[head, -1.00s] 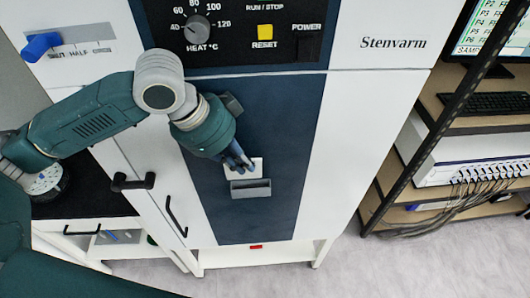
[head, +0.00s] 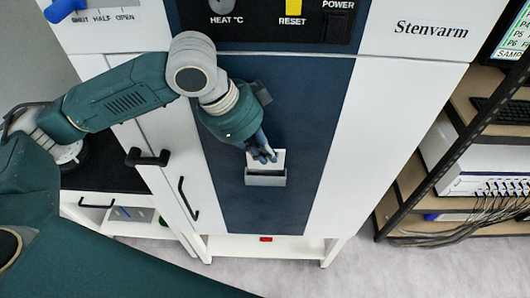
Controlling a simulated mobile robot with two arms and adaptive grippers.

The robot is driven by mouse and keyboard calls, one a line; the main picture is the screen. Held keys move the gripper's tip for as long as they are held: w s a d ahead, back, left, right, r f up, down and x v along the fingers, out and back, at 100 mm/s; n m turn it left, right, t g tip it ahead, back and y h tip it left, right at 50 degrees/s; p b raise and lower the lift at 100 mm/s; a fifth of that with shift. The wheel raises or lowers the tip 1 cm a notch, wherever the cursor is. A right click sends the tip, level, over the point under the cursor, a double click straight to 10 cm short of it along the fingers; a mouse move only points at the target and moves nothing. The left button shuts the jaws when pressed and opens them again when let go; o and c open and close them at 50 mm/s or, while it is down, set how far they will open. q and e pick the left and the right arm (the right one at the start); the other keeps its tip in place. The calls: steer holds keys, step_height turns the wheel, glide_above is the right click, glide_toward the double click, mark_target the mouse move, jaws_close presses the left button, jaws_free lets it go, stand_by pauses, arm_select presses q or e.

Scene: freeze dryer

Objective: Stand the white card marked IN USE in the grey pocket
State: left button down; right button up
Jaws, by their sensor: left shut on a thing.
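The white card (head: 279,159) is upright at the grey pocket (head: 265,179) on the dark blue panel of the freeze dryer. Its lower edge is hidden behind the pocket's front, so it seems to stand at least partly inside. My left gripper (head: 265,156) is shut on the card's upper part, just above the pocket. The gripper's fingers cover part of the card, and I cannot read its marking. My right gripper is not in view.
A dark rack post (head: 455,150) and shelves with cables stand at the right.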

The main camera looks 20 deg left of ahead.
arm_select(q)
steer(key=shift+w+f+b, duration=0.1)
steer(key=shift+f+b, duration=0.9)
steer(key=shift+f, duration=0.05)
steer(key=shift+r, duration=0.2)
steer(key=shift+a+f+p, duration=0.1)
steer(key=shift+p, duration=0.2)
steer(key=shift+f, duration=0.25)
steer(key=shift+w+a, duration=0.1)
steer(key=shift+f+p, duration=0.15)
steer(key=shift+p, duration=0.35)
steer(key=shift+f, duration=0.15)
